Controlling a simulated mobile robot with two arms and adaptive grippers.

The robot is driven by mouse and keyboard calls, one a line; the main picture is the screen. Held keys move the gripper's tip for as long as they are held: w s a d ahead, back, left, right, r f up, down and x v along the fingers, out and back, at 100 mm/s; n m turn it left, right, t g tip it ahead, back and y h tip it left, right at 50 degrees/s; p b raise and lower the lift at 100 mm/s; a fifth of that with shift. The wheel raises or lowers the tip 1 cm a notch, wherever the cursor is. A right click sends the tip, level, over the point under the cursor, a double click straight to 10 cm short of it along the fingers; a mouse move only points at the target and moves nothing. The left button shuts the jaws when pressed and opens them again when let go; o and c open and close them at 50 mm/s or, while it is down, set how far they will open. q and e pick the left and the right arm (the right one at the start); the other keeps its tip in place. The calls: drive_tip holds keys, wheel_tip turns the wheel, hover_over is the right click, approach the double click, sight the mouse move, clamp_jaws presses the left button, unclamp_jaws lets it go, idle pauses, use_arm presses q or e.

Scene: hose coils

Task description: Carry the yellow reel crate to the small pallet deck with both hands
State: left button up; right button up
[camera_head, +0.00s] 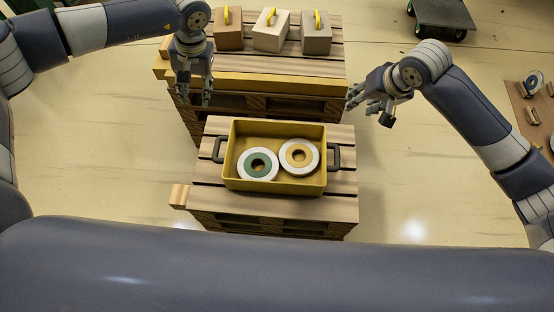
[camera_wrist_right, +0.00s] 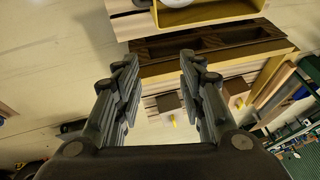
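The yellow reel crate (camera_head: 275,186) sits upright on the nearer, smaller pallet deck (camera_head: 340,208) in the head view. It holds a reel with a green centre (camera_head: 244,164) and a reel with a yellow centre (camera_head: 286,148). Dark handles stick out at its left (camera_head: 217,150) and right (camera_head: 334,155) ends. My left gripper (camera_head: 193,92) is open and empty, beyond and left of the crate. My right gripper (camera_head: 369,108) is open and empty, beyond and right of it. The right wrist view shows its spread fingers (camera_wrist_right: 160,65) and part of the crate (camera_wrist_right: 210,14). Neither gripper touches the crate.
A larger pallet stack (camera_head: 236,82) stands behind, carrying three blocks (camera_head: 272,32) with yellow handles. A dark wheeled cart (camera_head: 442,14) is at the back right. A brown board (camera_head: 535,110) with small parts lies at the right edge. The floor beside the pallets is clear.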

drive_tip(key=v, duration=1.1)
drive_tip(key=shift+r, duration=0.15)
drive_tip(key=shift+s, duration=0.15)
